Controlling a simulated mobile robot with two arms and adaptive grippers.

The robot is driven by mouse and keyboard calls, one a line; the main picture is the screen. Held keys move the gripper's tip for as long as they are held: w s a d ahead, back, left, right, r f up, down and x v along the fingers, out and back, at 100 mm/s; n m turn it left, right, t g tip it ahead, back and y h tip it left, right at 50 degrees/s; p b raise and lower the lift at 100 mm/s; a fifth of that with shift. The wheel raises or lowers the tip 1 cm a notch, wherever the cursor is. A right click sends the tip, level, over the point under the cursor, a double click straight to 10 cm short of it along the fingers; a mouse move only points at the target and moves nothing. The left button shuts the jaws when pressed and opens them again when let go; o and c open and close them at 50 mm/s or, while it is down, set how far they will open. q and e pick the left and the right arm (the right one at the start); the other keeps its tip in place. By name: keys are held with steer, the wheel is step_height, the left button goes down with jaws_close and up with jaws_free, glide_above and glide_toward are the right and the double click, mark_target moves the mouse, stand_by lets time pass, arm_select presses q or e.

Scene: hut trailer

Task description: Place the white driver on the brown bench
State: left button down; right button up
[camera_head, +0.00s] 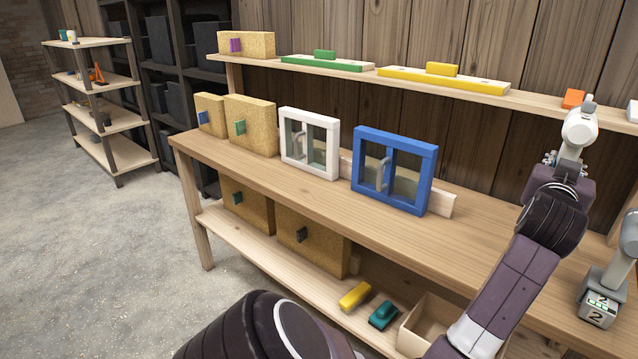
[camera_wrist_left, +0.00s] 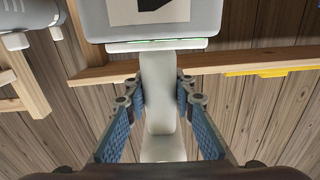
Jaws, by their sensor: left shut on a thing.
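The white driver (camera_head: 580,127) is in front of the upper shelf at the right of the head view, above the brown bench (camera_head: 300,197). My left gripper (camera_head: 568,160) is shut on it. In the left wrist view, the fingers (camera_wrist_left: 160,95) flank the driver's white handle (camera_wrist_left: 158,122), and a wide grey-white block with a dark label is at the handle's far end. Most of the driver is hidden or cut off in the head view. My right gripper is not in view.
A grey driver (camera_head: 603,298) stands on the bench's right part. A white window frame (camera_head: 310,115) and a blue one (camera_head: 393,136) stand along the back. The bench top's middle front is clear. The upper shelf (camera_head: 517,102) holds green, yellow and orange pieces.

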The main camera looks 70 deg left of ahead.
arm_select(q)
steer(key=shift+w+a+r+n, duration=0.1)
steer(key=shift+w+r+n, duration=0.05)
steer(key=shift+r, duration=0.3)
steer(key=shift+w+a+r+n, duration=0.1)
steer(key=shift+w+r+n, duration=0.05)
steer(key=shift+r, duration=0.25)
step_height(320, 180, down, 20)
steer(key=shift+b, duration=0.3)
steer(key=c, duration=1.9)
jaws_free()
steer(key=shift+f, duration=0.25)
steer(key=shift+c, duration=0.2)
steer(key=o, duration=0.3)
steer(key=shift+r, duration=0.1)
